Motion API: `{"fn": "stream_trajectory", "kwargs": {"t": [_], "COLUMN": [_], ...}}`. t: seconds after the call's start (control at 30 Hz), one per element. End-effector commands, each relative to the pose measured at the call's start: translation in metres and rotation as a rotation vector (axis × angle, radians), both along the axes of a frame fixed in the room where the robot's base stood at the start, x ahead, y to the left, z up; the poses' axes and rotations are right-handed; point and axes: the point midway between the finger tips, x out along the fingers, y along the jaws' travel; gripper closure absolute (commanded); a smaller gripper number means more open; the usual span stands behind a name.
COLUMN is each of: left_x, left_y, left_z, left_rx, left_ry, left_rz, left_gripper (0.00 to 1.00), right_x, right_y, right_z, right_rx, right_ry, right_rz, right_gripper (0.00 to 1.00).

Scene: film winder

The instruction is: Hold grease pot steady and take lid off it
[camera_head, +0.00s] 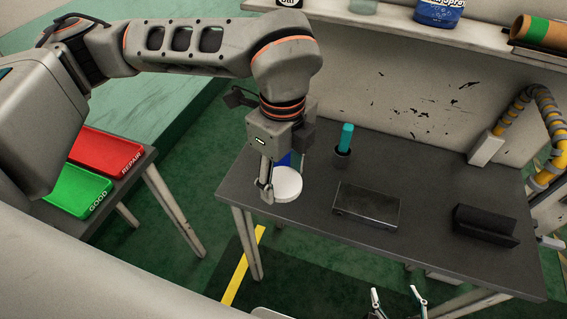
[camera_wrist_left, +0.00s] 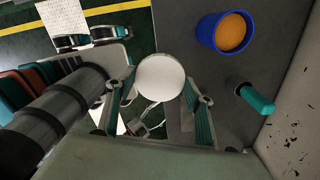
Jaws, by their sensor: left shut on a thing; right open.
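The white round lid (camera_head: 287,184) is in my left gripper (camera_head: 268,182), near the table's left front part. In the left wrist view the lid (camera_wrist_left: 160,76) sits between the two fingers, which are shut on it. The blue grease pot (camera_wrist_left: 232,33) stands upright on the table, open, with orange grease showing inside. The lid is off the pot and apart from it. In the head view the pot (camera_head: 284,160) is mostly hidden behind my left gripper and the lid. My right gripper (camera_head: 398,300) is open and empty at the bottom edge, in front of the table.
A teal-handled tool (camera_head: 346,136) stands in a dark holder close to the pot. A dark metal block (camera_head: 367,205) and a black block (camera_head: 486,224) lie further right. Red (camera_head: 107,152) and green (camera_head: 77,192) trays are on a side table. The table's front middle is clear.

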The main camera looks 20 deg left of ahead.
Motion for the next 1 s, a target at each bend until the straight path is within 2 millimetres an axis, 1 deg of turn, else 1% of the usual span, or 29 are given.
{"fn": "stream_trajectory", "kwargs": {"t": [0.1, 0.2, 0.37, 0.47, 0.57, 1.0], "left_x": [-0.003, -0.005, -0.006, -0.003, 0.011, 0.115], "left_y": [-0.004, -0.006, -0.008, -0.009, -0.01, -0.013], "left_z": [0.001, 0.001, 0.001, 0.001, 0.002, 0.002], "left_rx": [-0.001, -0.002, -0.003, -0.004, -0.004, -0.004], "left_ry": [0.0, 0.0, 0.0, 0.0, -0.001, 0.0], "left_rz": [0.124, 0.211, 0.298, 0.323, 0.332, 0.33], "left_gripper": [0.73, 0.73, 0.73, 0.73, 0.73, 0.73], "right_x": [0.0, 0.0, 0.0, 0.0, 0.0, 0.004], "right_y": [0.0, 0.0, 0.0, 0.0, 0.0, 0.001], "right_z": [0.001, 0.001, 0.001, 0.002, 0.005, 0.021], "right_rx": [0.001, 0.001, 0.002, 0.002, 0.001, 0.002], "right_ry": [0.0, 0.0, 0.002, 0.001, -0.002, -0.011], "right_rz": [0.0, 0.0, 0.0, 0.0, 0.0, 0.0], "right_gripper": [0.37, 0.37, 0.37, 0.37, 0.37, 0.37]}}
